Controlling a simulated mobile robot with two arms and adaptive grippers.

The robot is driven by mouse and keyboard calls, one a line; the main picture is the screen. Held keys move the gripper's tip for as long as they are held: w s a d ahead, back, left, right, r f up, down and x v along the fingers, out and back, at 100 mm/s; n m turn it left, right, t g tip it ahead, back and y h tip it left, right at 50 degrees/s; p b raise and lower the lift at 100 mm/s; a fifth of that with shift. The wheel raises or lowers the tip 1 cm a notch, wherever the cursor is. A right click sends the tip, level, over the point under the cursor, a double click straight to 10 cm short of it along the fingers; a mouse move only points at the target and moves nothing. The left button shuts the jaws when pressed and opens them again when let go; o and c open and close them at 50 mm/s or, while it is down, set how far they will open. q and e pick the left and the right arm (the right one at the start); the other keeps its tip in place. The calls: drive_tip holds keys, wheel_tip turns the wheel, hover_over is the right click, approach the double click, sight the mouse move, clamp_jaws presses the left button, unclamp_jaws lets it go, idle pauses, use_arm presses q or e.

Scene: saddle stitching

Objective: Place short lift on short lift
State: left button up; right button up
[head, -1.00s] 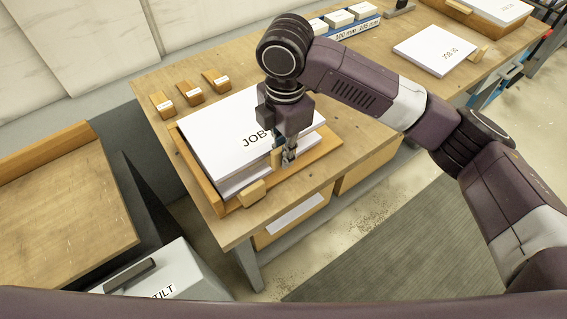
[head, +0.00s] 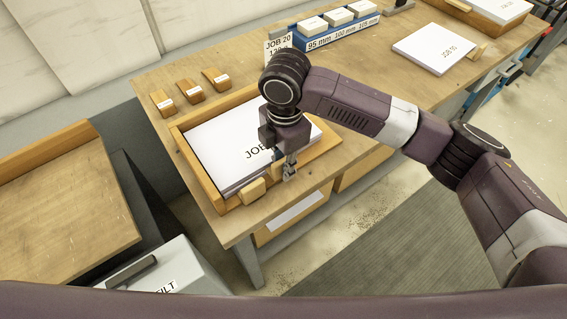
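A stack of white sheets (head: 218,140) marked "JOB" lies in a wooden tray (head: 184,153) at the table's left end. Where one lift ends and another begins in it I cannot tell. My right gripper (head: 289,176) points down at the stack's front right edge, over the tray's front side. The wrist covers part of the print and the stack's right side. Whether the fingers are parted or grip the sheets is too small to tell. Another white stack (head: 434,50) marked "JOB" lies flat on the table further right. My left gripper is out of view.
Several small labelled wooden blocks (head: 190,92) sit behind the tray. A blue rack (head: 342,34) with white blocks and a "JOB 20" card (head: 278,46) stand at the back. Another wooden tray with sheets (head: 497,10) is at top right. Bare tabletop (head: 395,75) lies between.

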drive_tip(key=shift+o, duration=0.7)
drive_tip(key=shift+r, duration=0.25)
wheel_tip(320, 180, up, 11)
drive_tip(key=shift+f+b, duration=0.15)
drive_tip(key=shift+b, duration=0.95)
drive_tip(key=shift+s+r, duration=0.15)
drive_tip(key=shift+r, duration=0.45)
